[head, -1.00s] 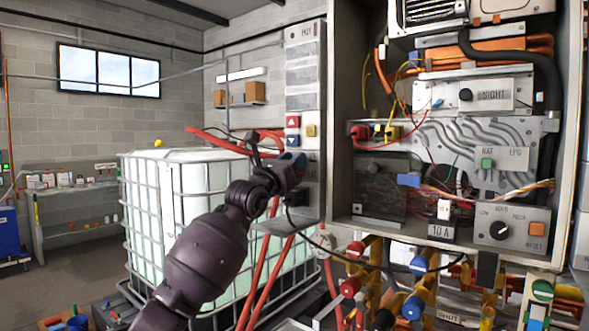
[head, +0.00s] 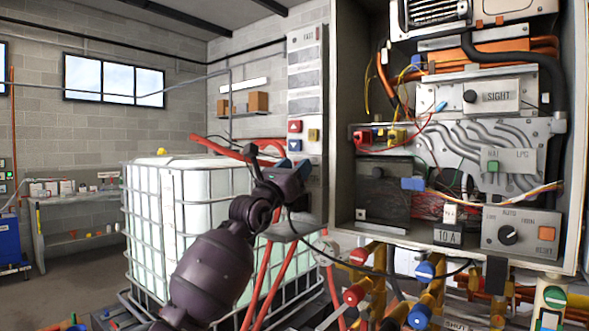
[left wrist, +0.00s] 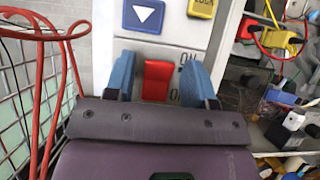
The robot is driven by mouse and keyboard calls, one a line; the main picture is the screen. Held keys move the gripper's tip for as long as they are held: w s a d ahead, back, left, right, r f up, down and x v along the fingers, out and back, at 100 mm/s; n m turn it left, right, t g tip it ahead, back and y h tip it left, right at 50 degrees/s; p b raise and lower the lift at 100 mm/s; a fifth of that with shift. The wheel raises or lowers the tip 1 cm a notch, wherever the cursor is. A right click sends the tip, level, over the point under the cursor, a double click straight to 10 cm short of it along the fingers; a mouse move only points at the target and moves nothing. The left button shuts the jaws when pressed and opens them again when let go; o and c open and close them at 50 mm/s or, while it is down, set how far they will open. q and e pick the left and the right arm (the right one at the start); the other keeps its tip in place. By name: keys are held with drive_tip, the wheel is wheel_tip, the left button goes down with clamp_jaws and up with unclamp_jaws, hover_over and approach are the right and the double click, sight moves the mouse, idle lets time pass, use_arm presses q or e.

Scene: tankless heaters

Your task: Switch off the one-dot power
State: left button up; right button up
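A red rocker switch (left wrist: 157,82) sits low on a pale narrow control panel in the left wrist view, with ON lettering beside it and lower lettering partly covered. I cannot make out a one-dot mark. My left gripper (left wrist: 160,78) is open, its blue fingers one on each side of the switch; I cannot tell whether they touch it. In the head view my left gripper (head: 292,172) is at the lower part of the panel (head: 306,95), below its buttons, and hides the switch. My right gripper is not in view.
Above the switch are a blue down-arrow button (left wrist: 143,16) and a yellow LOCK button (left wrist: 202,8). An open heater cabinet (head: 343,120) with wires stands right of the panel. Red hoses (left wrist: 58,95) and a caged white tank (head: 185,190) are at left.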

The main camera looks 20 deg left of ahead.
use_arm(q)
drive_tip(key=shift+o, duration=0.4)
drive_tip(key=v, duration=1.1)
drive_tip(key=shift+r, duration=0.1)
